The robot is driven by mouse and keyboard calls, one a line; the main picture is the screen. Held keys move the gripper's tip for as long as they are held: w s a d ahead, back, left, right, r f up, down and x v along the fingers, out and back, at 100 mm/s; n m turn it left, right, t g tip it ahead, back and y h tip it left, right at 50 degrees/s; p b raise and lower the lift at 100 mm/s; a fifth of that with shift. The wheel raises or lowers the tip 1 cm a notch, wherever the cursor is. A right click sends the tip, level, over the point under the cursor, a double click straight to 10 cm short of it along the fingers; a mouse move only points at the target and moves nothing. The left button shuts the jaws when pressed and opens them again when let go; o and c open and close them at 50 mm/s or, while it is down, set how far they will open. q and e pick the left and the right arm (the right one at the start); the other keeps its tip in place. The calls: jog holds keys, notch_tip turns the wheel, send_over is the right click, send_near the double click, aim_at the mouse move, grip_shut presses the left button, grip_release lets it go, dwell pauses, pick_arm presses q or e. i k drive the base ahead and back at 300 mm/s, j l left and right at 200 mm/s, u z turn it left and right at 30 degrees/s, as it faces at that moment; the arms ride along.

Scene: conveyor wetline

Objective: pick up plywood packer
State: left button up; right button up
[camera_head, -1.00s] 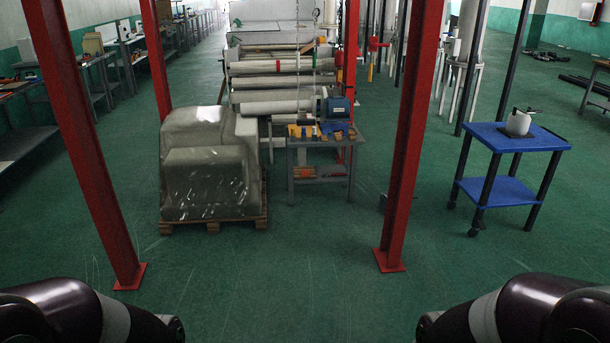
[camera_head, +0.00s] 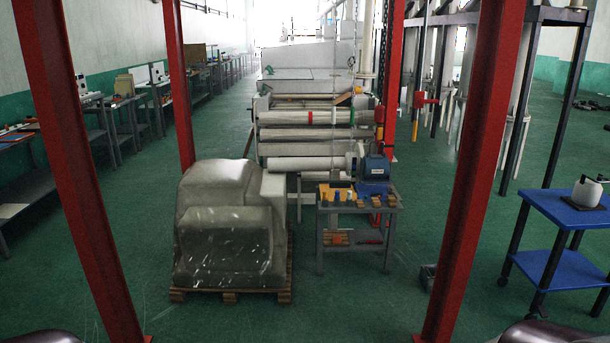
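I cannot make out the plywood packer for certain. A small grey work table (camera_head: 332,211) stands ahead, right of centre. Small yellow-orange, blue and brown pieces lie on its top; brown wood-coloured pieces (camera_head: 378,203) sit near its front right edge. More orange-brown pieces (camera_head: 335,238) lie on its lower shelf. They are too small to tell apart. Neither of my grippers is in view; only rounded parts of my arms show at the bottom corners, well short of the table.
A wrapped load on a wooden pallet (camera_head: 230,297) stands left of the table. Red posts (camera_head: 474,190) rise on both sides ahead. A blue cart (camera_head: 566,207) carrying a white container (camera_head: 587,191) is at right. A roller machine (camera_head: 305,134) stands behind. Green floor in front is clear.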

aim_at(330, 238)
jog(key=i, duration=1.2)
jog(key=i+u, duration=0.1)
jog(key=i, duration=1.15)
jog(key=i+l, duration=0.2)
jog(key=i, duration=1)
jog(key=i+l+u, duration=0.1)
jog(key=i+u, duration=0.15)
jog(key=i, duration=0.15)
jog(key=i+l+u, duration=0.2)
jog(key=i, duration=0.2)
